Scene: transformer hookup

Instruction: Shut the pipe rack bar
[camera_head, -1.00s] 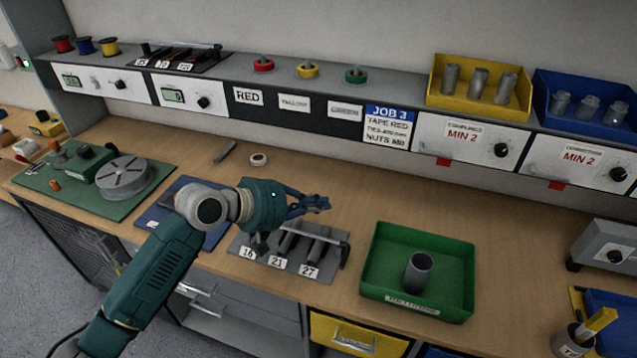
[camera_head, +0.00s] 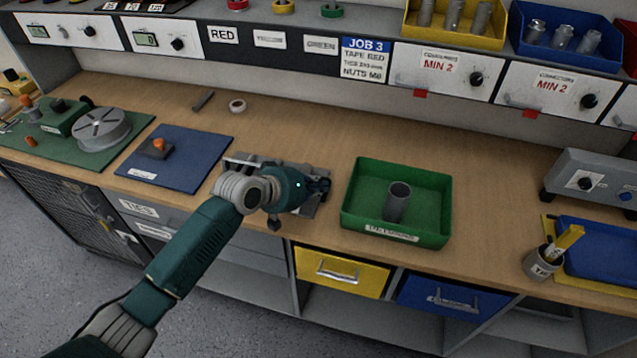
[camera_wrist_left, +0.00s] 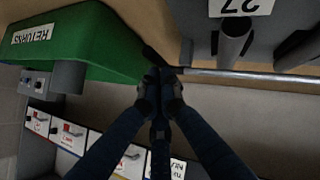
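The pipe rack is a grey plate (camera_head: 318,207) on the bench. My left gripper (camera_head: 324,186) and wrist cover most of it in the head view. In the left wrist view, a short grey pipe (camera_wrist_left: 235,38) stands by the label 27 (camera_wrist_left: 241,7). The rack bar (camera_wrist_left: 255,76) is a thin silver rod running across past the pipe. Its dark handle (camera_wrist_left: 150,54) is at the rod's left end. The left fingertips (camera_wrist_left: 160,74) are close together at this handle and look shut on it; the dark contact is hard to make out. My right gripper is not in view.
A green returns tray (camera_head: 447,215) with an upright grey pipe piece (camera_head: 398,202) stands close to the right of the rack. A blue mat (camera_head: 196,172) lies to the left.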

